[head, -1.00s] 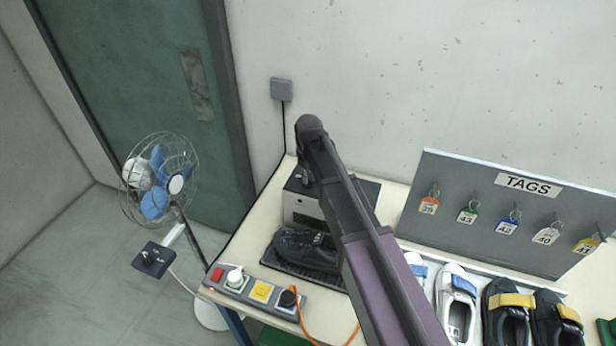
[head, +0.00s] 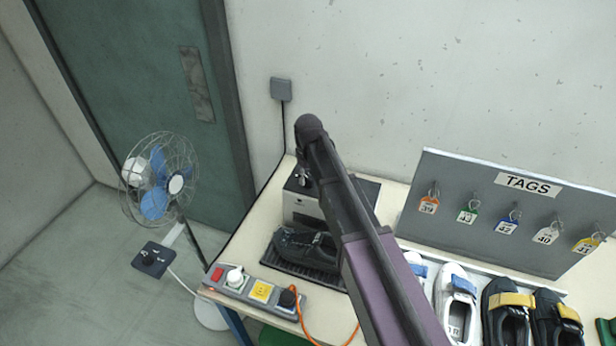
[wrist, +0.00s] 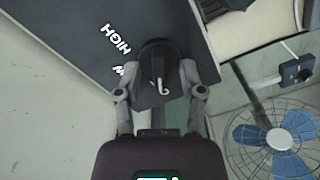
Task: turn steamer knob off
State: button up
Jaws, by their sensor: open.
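The steamer (head: 305,207) is a dark-topped box with a pale front at the back left of the table, partly hidden behind my arm. In the wrist view its black top panel (wrist: 70,35) carries the white word HIGH and part of another label. The round black steamer knob (wrist: 160,56) with a white mark sits between the fingers of my gripper (wrist: 159,75). The fingers are open, one on each side of the knob; whether they touch it is unclear. The setting is hard to read. In the head view my gripper (head: 302,180) is small above the steamer.
A dark shoe (head: 300,243) lies in front of the steamer. A power strip (head: 254,290) with plugs runs along the table's front left edge. A fan (head: 160,180) stands on the floor left of the table. A tag board (head: 470,225) and several shoes are at right.

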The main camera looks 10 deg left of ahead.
jog(key=shift+m, duration=0.4)
